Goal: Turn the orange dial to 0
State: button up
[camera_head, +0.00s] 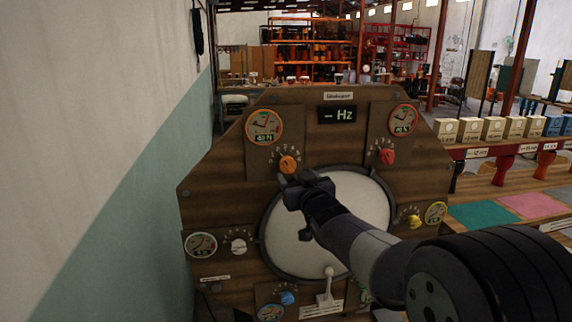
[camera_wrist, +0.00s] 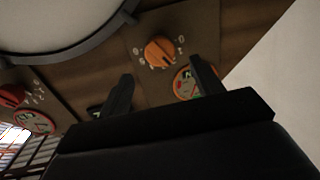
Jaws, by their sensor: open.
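The orange dial (camera_head: 288,164) is on the upper left of the wooden panel (camera_head: 230,205), below a round gauge (camera_head: 264,126) with an orange rim. A ring of small number marks surrounds the dial; I cannot read which one it points to. My gripper (camera_head: 292,182) is just below the dial in the head view and hides a little of the area under it. In the wrist view the orange dial (camera_wrist: 160,52) lies ahead of and between the two fingers of my gripper (camera_wrist: 162,82), apart from them. The fingers are spread and hold nothing.
A red dial (camera_head: 387,156), a yellow dial (camera_head: 414,222), a white dial (camera_head: 238,246) and a blue dial (camera_head: 287,298) are on the same panel. A large round drumhead (camera_head: 355,195) fills its middle. A wall (camera_head: 120,160) stands close on the left.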

aim_at(288, 165)
jog(key=p+x, duration=0.2)
jog(key=x, duration=0.5)
jog(key=shift+w, duration=0.25)
jog(key=c, duration=0.9)
jog(key=shift+c, duration=0.2)
jog(key=shift+f+n+b, duration=0.1)
jog(key=shift+n+b, duration=0.3)
jog(key=shift+b, duration=0.15)
jog(key=shift+n+b, duration=0.6)
jog(key=shift+b, duration=0.05)
jog(key=n+b, duration=0.2)
jog(key=n, duration=0.1)
jog(key=shift+a, duration=0.1)
jog(key=n+b, duration=0.1)
jog(key=n, duration=0.2)
jog(key=n+b, duration=0.2)
jog(key=n, duration=0.1)
jog(key=shift+g+h, duration=0.3)
jog(key=shift+h, duration=0.1)
jog(key=shift+n, duration=0.3)
